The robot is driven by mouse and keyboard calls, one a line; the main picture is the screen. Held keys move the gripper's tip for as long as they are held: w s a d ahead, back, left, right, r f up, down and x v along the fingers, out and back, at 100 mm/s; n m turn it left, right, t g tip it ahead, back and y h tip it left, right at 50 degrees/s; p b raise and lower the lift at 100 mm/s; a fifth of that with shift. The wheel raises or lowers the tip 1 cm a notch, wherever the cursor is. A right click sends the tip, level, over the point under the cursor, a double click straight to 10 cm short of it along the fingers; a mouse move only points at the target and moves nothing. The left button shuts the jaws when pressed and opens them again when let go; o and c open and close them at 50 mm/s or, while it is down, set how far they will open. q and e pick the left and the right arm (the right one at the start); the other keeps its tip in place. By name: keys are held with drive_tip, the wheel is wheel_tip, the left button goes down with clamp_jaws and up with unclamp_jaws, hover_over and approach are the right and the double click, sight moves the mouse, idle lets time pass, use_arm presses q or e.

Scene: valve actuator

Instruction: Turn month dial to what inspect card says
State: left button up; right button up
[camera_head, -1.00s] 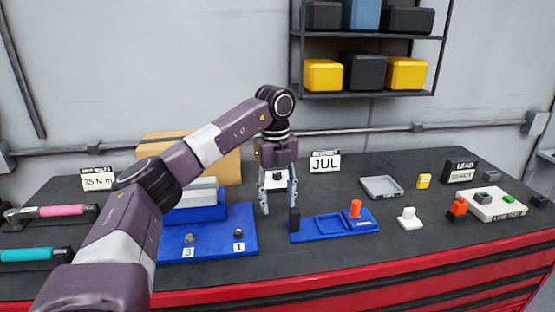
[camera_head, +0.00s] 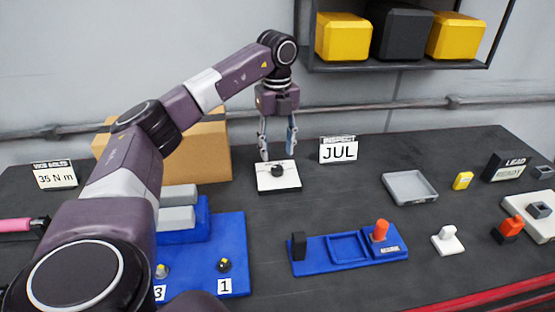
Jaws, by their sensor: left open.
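The inspect card (camera_head: 339,150) stands at the back of the bench and reads JUL. A white square plate (camera_head: 278,184) with a black knob (camera_head: 277,171) lies left of the card. It looks like the month dial, but no month marks can be read on it. My left gripper (camera_head: 278,156) points down just above and behind this knob, fingers spread to either side, apparently not touching it. Its fingertips partly overlap the plate's far edge in the picture. My right gripper is not in view.
A blue tray with an orange knob (camera_head: 380,230) lies front right of the plate. A blue stepped block (camera_head: 235,250) and a cardboard box (camera_head: 205,150) are on the left. A grey tray (camera_head: 410,187) lies right. Dark bench around the plate is clear.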

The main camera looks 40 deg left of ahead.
sight(277, 167)
use_arm(q)
wheel_tip(277, 167, down, 5)
drive_tip(key=shift+s+r+p, duration=0.1)
drive_tip(key=shift+s+p, duration=0.05)
drive_tip(key=shift+p, duration=0.45)
drive_tip(key=shift+f, duration=0.5)
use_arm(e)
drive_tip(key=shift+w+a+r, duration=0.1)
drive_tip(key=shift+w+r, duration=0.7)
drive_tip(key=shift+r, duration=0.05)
use_arm(q)
drive_tip(key=shift+c, duration=0.5)
drive_tip(key=c, duration=1)
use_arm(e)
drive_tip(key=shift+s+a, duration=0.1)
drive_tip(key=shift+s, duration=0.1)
